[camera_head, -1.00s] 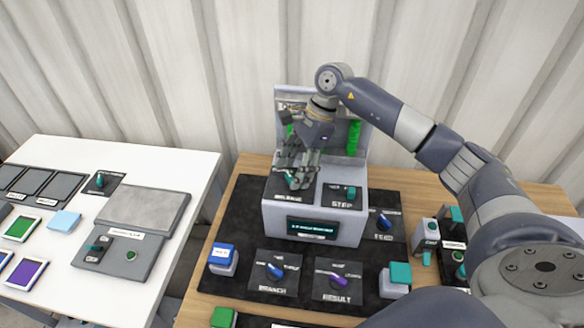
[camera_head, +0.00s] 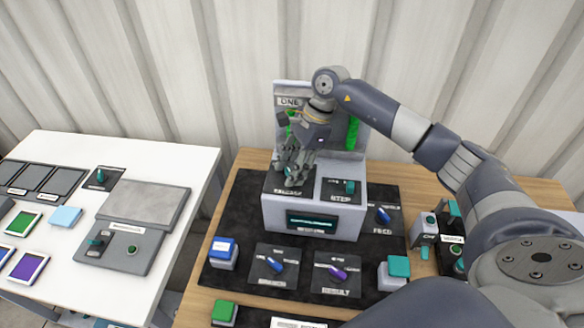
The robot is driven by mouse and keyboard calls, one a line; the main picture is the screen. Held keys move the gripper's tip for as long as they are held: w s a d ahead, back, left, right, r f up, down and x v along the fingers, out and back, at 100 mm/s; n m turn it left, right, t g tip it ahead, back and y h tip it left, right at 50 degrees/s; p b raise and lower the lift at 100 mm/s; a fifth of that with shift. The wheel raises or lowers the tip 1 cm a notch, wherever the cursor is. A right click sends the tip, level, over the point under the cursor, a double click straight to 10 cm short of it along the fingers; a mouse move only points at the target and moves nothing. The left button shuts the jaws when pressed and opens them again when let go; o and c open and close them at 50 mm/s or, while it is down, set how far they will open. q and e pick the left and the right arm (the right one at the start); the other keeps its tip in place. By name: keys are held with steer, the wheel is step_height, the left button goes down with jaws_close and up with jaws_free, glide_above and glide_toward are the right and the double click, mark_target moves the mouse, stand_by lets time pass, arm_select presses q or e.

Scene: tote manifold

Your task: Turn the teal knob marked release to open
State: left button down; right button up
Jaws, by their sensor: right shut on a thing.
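The teal release knob (camera_head: 290,182) sits on its black plate (camera_head: 277,188), marked "RELEASE", on top of the grey machine (camera_head: 276,219) in the head view. Only a little teal shows between the fingers. My right gripper (camera_head: 292,179) points down onto it from above and is shut on the knob. The knob's exact angle is mostly hidden by the fingers. A second teal knob (camera_head: 349,187), marked "STEP", stands on the plate just to the right and is apart from the gripper. My left gripper is not in view.
On the black mat are a blue branch knob (camera_head: 275,265), a purple result knob (camera_head: 337,273) and a blue feed knob (camera_head: 384,215). Several button boxes stand around them. A white table (camera_head: 184,165) with panels is at the left. The machine's back panel (camera_head: 291,99) rises behind my gripper.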

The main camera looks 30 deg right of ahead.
steer(key=m+t+b, duration=0.1)
steer(key=m+b, duration=0.1)
steer(key=m, duration=0.1)
steer(key=shift+s+f+b, duration=0.1)
steer(key=shift+f+b, duration=0.05)
steer(key=shift+b, duration=0.15)
steer(key=m+t+h+b, duration=0.1)
steer(key=m+b, duration=0.1)
steer(key=m, duration=0.1)
steer(key=shift+m+t+b, duration=0.3)
steer(key=shift+b, duration=0.05)
steer(key=m+t+h+b, duration=0.1)
steer(key=m+b, duration=0.2)
steer(key=m, duration=0.1)
steer(key=shift+a, duration=0.1)
steer(key=shift+r+m+t+h+b, duration=0.15)
steer(key=shift+m+h+b, duration=0.2)
steer(key=shift+m, duration=0.45)
steer(key=shift+r+m+t+h+b, duration=0.2)
steer(key=shift+m+b, duration=0.25)
steer(key=shift+m, duration=0.35)
steer(key=shift+f, duration=0.1)
steer(key=o, duration=1.1)
steer(key=shift+s, duration=0.1)
steer(key=shift+c, duration=0.2)
